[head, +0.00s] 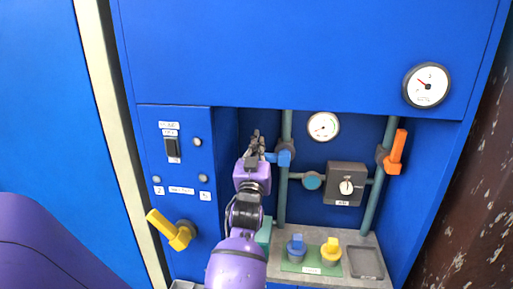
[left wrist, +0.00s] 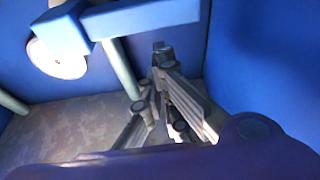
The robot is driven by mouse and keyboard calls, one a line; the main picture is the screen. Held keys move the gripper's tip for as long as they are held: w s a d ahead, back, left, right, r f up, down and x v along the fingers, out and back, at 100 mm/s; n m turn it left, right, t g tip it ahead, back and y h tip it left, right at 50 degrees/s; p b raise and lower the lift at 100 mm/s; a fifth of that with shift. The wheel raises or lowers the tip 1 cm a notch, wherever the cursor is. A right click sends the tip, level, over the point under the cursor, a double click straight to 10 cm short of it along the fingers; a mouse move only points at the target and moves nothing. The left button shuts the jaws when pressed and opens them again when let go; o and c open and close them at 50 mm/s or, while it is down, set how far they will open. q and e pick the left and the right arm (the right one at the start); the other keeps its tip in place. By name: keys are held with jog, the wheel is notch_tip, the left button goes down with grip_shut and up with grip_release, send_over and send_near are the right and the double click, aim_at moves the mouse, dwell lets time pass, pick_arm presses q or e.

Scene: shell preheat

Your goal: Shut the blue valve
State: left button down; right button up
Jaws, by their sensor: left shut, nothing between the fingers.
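The blue valve (head: 285,157) is on the left vertical pipe (head: 284,200) inside the recess, with its handle lying across the pipe and pointing left. In the left wrist view the blue handle (left wrist: 150,16) runs across the top, with its block end at the left. My left gripper (head: 256,140) is shut and empty, just left of the handle's end; whether it touches the handle I cannot tell. The wrist view shows its fingers (left wrist: 162,52) together, below the handle in the picture. My right gripper is not in view.
An orange valve (head: 396,152) is on the right pipe, and a yellow one (head: 172,230) is at lower left. A box with a knob (head: 346,184) sits between the pipes. Small blue (head: 296,247) and yellow (head: 331,250) pieces stand on the ledge (head: 350,240). The left recess wall is close to my gripper.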

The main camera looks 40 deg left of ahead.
pick_arm(q)
jog(key=s+d+b, duration=0.1)
jog(key=s+d, duration=0.4)
jog(key=s, duration=0.3)
jog(key=shift+f, duration=0.45)
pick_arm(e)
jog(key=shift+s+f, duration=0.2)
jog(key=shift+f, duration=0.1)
pick_arm(q)
jog(key=shift+s, duration=0.1)
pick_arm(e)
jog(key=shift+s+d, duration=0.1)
